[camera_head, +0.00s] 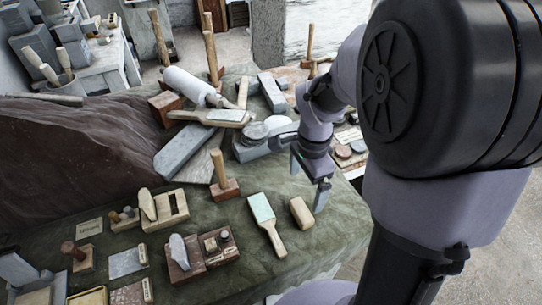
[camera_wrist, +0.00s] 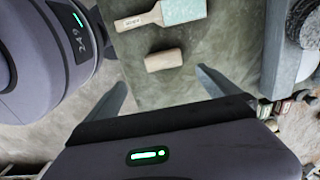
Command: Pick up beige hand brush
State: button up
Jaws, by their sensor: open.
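A small beige block with rounded edges, which looks like the beige hand brush (camera_head: 301,213), lies on the green cloth near the table's right edge. In the wrist view the brush (camera_wrist: 163,60) lies ahead of the fingers, roughly centred between them. My gripper (camera_head: 308,182) is open and empty, above and behind the brush in the head view, apart from it. In the wrist view both fingers of my gripper (camera_wrist: 161,80) show, spread wide. Bristles cannot be made out.
A wooden paddle with a pale teal face (camera_head: 262,209) lies just left of the brush. A wooden block with an upright handle (camera_head: 224,188) stands further left. Grey stone blocks (camera_wrist: 278,50) lie to the right in the wrist view. Bare cloth surrounds the brush.

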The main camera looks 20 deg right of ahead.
aim_at(302, 210)
notch_tip(302, 210, down, 9)
jog(key=b, duration=0.2)
jog(key=shift+d+r+b, duration=0.1)
jog(key=shift+b, duration=0.25)
jog(key=f, duration=0.2)
jog(key=f+b, duration=0.2)
jog(key=f, duration=0.1)
jog(key=shift+w+d+f, duration=0.15)
jog(key=shift+w+f, duration=0.15)
jog(key=shift+w, duration=0.1)
jog(key=shift+r, duration=0.15)
jog(key=shift+c, duration=0.2)
